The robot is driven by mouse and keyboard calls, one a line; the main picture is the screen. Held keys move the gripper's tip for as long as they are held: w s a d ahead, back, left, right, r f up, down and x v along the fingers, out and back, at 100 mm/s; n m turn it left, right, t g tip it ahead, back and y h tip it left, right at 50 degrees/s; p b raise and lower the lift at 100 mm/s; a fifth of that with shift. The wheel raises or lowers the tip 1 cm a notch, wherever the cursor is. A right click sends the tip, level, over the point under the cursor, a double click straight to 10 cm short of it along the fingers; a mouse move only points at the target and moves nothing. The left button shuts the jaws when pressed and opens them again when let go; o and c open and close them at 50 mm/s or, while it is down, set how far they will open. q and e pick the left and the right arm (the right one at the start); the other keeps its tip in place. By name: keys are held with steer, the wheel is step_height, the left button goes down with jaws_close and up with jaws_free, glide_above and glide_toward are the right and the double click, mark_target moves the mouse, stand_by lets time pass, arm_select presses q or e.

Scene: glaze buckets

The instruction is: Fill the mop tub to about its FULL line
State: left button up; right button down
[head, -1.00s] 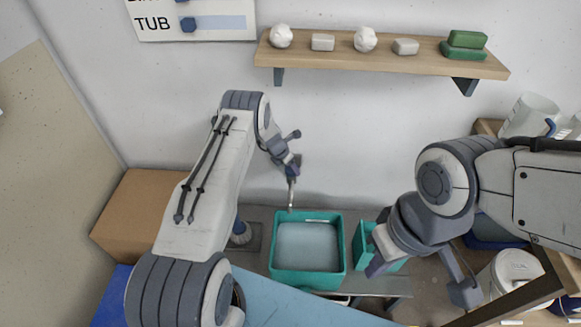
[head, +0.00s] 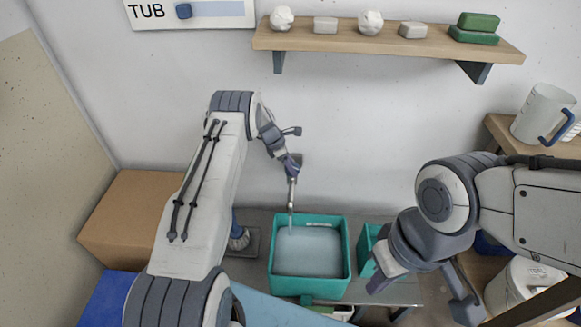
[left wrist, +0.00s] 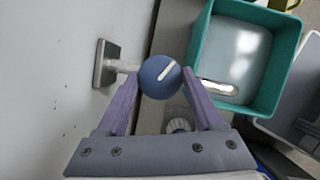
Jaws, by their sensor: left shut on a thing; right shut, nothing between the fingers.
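The teal mop tub (head: 348,262) stands under the tap with pale grey-blue water (head: 308,252) in it. A pale strip (head: 305,224) shows on its inner back wall, too small to read. The tap spout (head: 291,196) points down over the tub's back edge. My left gripper (head: 292,163) is at the tap; in the left wrist view its fingers are shut on the round blue tap knob (left wrist: 160,77), which has a white mark. The tub also shows in that view (left wrist: 197,50), with a bright patch inside. My right gripper (head: 381,280) is shut and empty, right of the tub.
A smaller teal container (head: 366,250) stands right of the tub, partly behind my right arm. A brush (head: 239,238) stands to the left, near a cardboard box (head: 135,215). A wall shelf (head: 390,45) is above.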

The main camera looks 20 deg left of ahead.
arm_select(q)
steer(key=o, duration=1.4)
steer(key=v, duration=1)
steer(key=shift+s+a+r, duration=0.1)
steer(key=shift+a+r, duration=0.1)
